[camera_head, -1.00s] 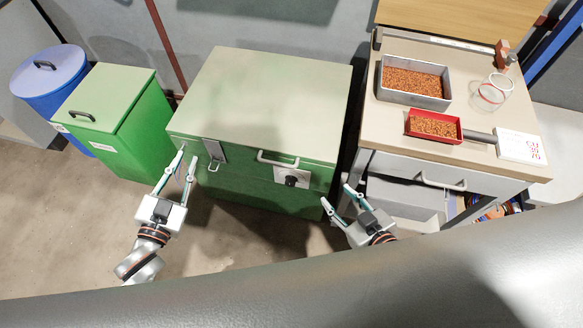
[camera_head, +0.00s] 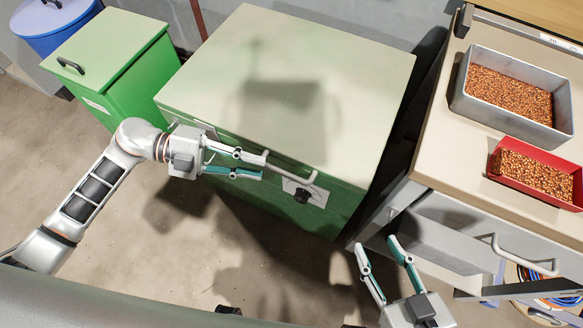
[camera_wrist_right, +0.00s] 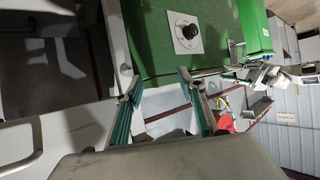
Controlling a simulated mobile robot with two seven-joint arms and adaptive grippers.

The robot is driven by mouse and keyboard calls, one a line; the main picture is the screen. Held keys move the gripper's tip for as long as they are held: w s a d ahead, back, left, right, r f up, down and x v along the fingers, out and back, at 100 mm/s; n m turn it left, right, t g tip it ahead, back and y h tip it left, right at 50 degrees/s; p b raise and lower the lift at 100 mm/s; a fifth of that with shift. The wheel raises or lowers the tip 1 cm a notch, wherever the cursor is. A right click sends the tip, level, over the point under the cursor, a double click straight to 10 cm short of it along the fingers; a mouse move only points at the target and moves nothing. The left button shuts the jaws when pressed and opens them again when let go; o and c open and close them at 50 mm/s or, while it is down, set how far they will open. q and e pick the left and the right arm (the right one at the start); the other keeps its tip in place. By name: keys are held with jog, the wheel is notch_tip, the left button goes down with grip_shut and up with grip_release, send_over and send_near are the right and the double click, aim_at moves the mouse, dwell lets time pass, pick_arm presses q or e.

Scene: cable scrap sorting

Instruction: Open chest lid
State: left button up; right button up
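The green chest (camera_head: 360,75) stands in the middle of the head view with its pale lid down. A bar handle (camera_head: 290,170) runs along the lid's front edge. A plate with a black knob (camera_head: 302,195) sits below it. My left gripper (camera_head: 263,166) is open and empty at the left end of the handle; I cannot tell whether it touches. My right gripper (camera_head: 375,243) is open and empty, low in front of the gap right of the chest. The right wrist view shows its spread fingers (camera_wrist_right: 160,80), the chest's green front (camera_wrist_right: 150,40) and the knob (camera_wrist_right: 186,32).
The bench (camera_head: 440,160) stands close on the chest's right, with a grey tray (camera_head: 460,95) and a red tray (camera_head: 500,180) of copper granules. Its drawer handle (camera_head: 525,258) sticks out. A green bin (camera_head: 110,60) and blue drum (camera_head: 50,20) stand left. Floor in front is clear.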

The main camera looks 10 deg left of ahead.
aim_at(285, 172)
pick_arm(q)
jog(key=b+x, duration=0.1)
jog(key=x, duration=0.6)
jog(key=shift+d, duration=0.4)
jog(key=shift+r, duration=0.1)
grip_shut()
